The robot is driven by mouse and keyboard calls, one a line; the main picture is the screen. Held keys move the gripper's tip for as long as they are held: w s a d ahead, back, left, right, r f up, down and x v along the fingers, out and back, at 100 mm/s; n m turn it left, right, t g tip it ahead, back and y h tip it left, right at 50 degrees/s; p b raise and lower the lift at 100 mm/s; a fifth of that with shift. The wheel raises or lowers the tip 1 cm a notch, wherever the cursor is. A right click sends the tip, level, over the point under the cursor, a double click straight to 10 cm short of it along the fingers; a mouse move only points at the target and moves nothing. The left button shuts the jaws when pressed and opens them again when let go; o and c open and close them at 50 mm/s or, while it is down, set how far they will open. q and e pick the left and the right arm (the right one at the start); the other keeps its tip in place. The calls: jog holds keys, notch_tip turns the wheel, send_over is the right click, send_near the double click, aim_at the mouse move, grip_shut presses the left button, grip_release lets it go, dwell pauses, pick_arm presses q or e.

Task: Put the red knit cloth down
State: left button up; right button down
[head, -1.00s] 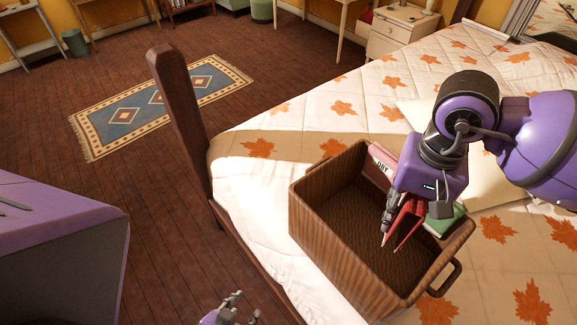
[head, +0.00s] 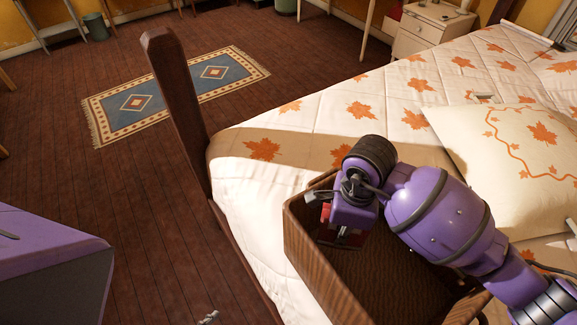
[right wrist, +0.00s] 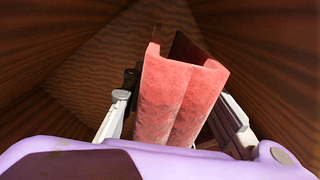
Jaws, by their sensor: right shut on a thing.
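The red knit cloth (right wrist: 175,95) is a folded, pinkish-red piece between the fingers of my right gripper in the right wrist view. My right gripper (head: 343,238) is shut on it and is down inside the brown wooden box (head: 318,262), near its left end. In the head view only a little red (head: 326,232) shows beside the gripper; my arm hides the rest. The ribbed box floor (right wrist: 125,45) shows beyond the cloth; I cannot tell whether they touch. Only a tip of my left gripper (head: 209,318) shows at the bottom edge.
The box stands on a bed (head: 260,185) with a leaf-patterned quilt. A pillow (head: 510,155) lies to the right and a dark bedpost (head: 175,110) rises at the left. A blue rug (head: 175,95) lies on the open wooden floor.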

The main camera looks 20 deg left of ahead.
jog(key=shift+f, duration=3)
jog(key=shift+f, duration=0.15)
jog(key=c, duration=1.4)
grip_release()
notch_tip(320, 180, up, 12)
jog(key=shift+d, duration=0.15)
